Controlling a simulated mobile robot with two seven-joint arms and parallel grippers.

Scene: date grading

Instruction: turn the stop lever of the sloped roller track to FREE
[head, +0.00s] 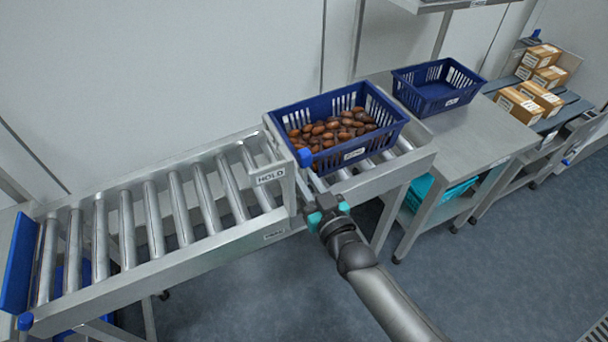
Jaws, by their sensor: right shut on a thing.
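The sloped roller track (180,262) runs from the right down to the left. A HOLD plate (270,176) stands on its stop gate, and a small label that I cannot read clearly sits on the side rail below. My left gripper is not in view.
A blue crate (355,155) of dates sits on the upper rollers behind the gate. The lower rollers are empty, down to a blue end plate (19,262). An empty blue crate (437,88) stands on the steel table (475,140). Cardboard boxes (519,106) are farther right.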

